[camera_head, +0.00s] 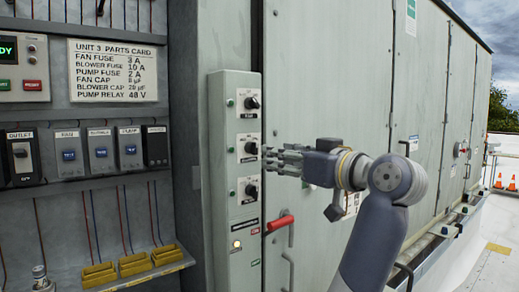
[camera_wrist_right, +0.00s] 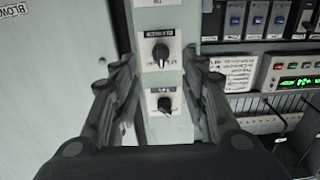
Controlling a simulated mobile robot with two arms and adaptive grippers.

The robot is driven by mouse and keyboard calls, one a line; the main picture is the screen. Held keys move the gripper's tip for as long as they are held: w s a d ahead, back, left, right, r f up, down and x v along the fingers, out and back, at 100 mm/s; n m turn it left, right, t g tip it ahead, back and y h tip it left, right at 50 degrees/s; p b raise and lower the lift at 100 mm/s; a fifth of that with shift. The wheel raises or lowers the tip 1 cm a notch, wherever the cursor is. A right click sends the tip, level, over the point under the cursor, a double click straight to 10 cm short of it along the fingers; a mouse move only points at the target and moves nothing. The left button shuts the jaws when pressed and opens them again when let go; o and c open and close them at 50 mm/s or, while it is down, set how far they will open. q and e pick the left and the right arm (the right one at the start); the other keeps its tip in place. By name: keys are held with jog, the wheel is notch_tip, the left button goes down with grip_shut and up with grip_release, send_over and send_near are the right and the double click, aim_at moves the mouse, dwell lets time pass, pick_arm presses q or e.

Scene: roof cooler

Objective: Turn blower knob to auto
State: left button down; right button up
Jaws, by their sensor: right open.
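A tall grey-green panel (camera_head: 236,128) carries three black knobs on white label plates: a top knob (camera_head: 252,102), a middle knob (camera_head: 251,148) and a bottom knob (camera_head: 251,191). The small labels are too blurred to tell which is the blower knob or where auto lies. My right gripper (camera_head: 270,160) is open and empty, just right of the middle and bottom knobs. In the right wrist view, which is upside down, its fingers (camera_wrist_right: 162,64) stand either side of the panel. One knob (camera_wrist_right: 160,52) shows between the fingertips and another knob (camera_wrist_right: 164,104) nearer the palm. Contact is not visible. My left gripper is out of view.
An open cabinet with switches and yellow bins (camera_head: 135,264) is at left. Large grey doors (camera_head: 340,70) stand behind my right arm. Orange cones (camera_head: 498,181) are far right.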

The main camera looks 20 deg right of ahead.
aim_at(257, 151)
jog(key=p+x, duration=0.2)
jog(key=x, duration=0.5)
jog(key=shift+w+a+p, duration=0.1)
jog(key=shift+a+p, duration=0.05)
jog(key=shift+p, duration=0.25)
jog(key=shift+w+a, duration=0.1)
jog(key=shift+w, duration=0.4)
jog(key=shift+f, duration=0.1)
grip_shut()
